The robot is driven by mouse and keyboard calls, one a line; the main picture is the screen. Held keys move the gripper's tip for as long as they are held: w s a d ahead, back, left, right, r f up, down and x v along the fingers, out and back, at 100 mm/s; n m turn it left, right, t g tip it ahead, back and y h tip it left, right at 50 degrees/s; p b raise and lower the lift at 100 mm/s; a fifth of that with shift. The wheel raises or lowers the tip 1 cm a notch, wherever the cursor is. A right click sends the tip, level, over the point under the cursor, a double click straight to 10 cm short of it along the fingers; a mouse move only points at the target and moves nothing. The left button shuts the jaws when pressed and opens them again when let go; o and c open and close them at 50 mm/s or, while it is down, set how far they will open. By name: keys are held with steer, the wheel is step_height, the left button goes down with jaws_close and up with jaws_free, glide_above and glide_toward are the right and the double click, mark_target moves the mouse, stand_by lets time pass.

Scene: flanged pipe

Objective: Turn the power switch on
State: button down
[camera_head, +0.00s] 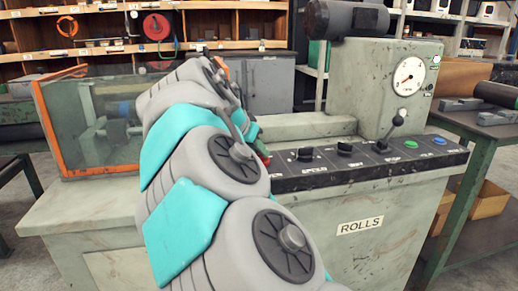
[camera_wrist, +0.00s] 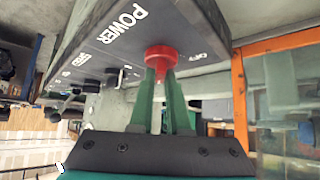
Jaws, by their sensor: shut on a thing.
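The power switch is a red knob (camera_wrist: 159,53) on the dark control panel (camera_wrist: 100,45), beside the white word POWER in the wrist view. A small white label, which looks like OFF, is on the other side of it. My gripper (camera_wrist: 160,76) has two green fingers shut on the red knob, one on each side. I cannot tell which position the switch is turned to. In the head view my arm hides most of the knob and the fingers; the panel (camera_head: 375,158) shows to the right of my arm.
The panel also carries black knobs (camera_head: 344,149), a lever (camera_head: 393,125), a green button (camera_head: 411,144) and a blue button (camera_head: 439,141). A gauge (camera_head: 409,76) is above. An orange-framed guard (camera_head: 55,132) stands left of my arm. A workbench (camera_head: 490,120) is at right.

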steer(key=c, duration=0.9)
jaws_free()
steer(key=b+v, duration=0.1)
steer(key=v, duration=0.6)
steer(key=shift+s+a+r, duration=0.15)
steer(key=shift+s+r, duration=0.05)
steer(key=shift+r, duration=0.05)
